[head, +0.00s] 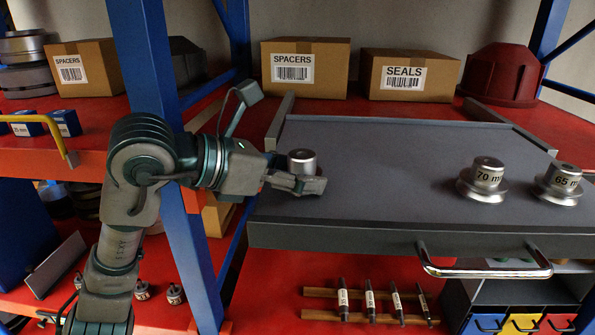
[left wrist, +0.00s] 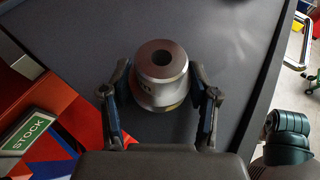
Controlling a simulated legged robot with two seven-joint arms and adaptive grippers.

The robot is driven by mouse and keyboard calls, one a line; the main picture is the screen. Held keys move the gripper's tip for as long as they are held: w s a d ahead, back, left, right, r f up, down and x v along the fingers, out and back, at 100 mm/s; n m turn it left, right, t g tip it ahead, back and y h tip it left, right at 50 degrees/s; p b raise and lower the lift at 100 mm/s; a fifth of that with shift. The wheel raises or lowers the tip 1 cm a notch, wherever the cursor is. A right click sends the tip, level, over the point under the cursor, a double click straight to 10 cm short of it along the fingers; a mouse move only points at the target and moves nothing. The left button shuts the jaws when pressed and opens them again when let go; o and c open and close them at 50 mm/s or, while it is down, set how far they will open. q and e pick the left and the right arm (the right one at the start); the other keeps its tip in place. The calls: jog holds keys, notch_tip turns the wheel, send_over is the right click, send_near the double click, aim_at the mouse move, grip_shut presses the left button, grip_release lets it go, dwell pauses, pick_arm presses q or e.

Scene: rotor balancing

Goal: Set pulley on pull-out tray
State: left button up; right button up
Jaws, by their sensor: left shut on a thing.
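A silver stepped pulley (head: 302,160) with a bore in its top is upright at the left front part of the grey pull-out tray (head: 400,150). My left gripper (head: 298,183) reaches in from the left and is shut on it. In the left wrist view the pulley (left wrist: 160,80) sits between the two fingers of my left gripper (left wrist: 160,98), over the tray surface (left wrist: 90,40). The fingers and the low angle hide the pulley's base in the head view, so I cannot tell whether it touches the tray. My right gripper is not in view.
Two more pulleys, marked 70 mm (head: 483,182) and 65 mm (head: 558,185), stand at the tray's right. A blue post (head: 175,170) stands close to my left arm. Boxes (head: 305,68) line the shelf behind. The tray's middle is clear.

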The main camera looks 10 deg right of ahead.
pick_arm(q)
jog(key=o, duration=1.4)
jog(key=shift+o, duration=0.5)
jog(key=shift+d, duration=0.15)
jog(key=shift+r, duration=0.15)
jog(key=b+v, duration=0.1)
jog(key=v, duration=1.1)
jog(key=shift+a, duration=0.25)
jog(key=shift+d, duration=0.2)
